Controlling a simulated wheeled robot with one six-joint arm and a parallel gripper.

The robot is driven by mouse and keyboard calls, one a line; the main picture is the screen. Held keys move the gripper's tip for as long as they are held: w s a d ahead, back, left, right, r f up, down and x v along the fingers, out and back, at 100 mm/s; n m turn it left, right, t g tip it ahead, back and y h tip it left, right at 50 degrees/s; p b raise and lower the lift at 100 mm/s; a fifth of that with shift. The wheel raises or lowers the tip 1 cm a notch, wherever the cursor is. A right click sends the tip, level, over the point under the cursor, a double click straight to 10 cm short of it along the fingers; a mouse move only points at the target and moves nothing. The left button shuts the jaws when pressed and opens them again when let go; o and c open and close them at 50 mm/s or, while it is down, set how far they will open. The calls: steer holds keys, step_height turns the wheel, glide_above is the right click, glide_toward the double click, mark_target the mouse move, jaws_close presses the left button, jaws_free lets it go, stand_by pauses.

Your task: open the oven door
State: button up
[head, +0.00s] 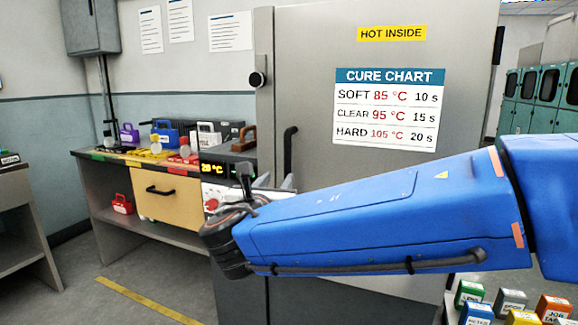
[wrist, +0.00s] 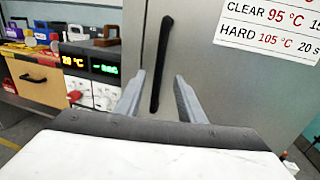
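The oven door (head: 310,85) is a large grey panel with a yellow "HOT INSIDE" label and a cure chart. It looks shut. Its black vertical bar handle (head: 289,148) is near the door's left edge; its lower part is hidden behind my arm in the head view. In the wrist view the handle (wrist: 162,63) runs upright, and its lower end appears between the two grey fingertips. My gripper (wrist: 158,90) is open with nothing clamped in it. I cannot tell whether the fingers reach around the handle or stay short of it.
A control box with a yellow "20 °C" display (head: 212,169) stands left of the door. A bench (head: 100,153) with coloured cases and a drawer (head: 167,195) is further left. Small labelled boxes (head: 510,300) sit at the lower right. Floor at the lower left is clear.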

mark_target(287, 166)
steer(key=w, duration=0.4)
steer(key=w+d, duration=0.1)
steer(key=w, duration=0.4)
steer(key=w+d, duration=0.1)
steer(key=w, duration=0.3)
steer(key=shift+w, duration=0.2)
jaws_close()
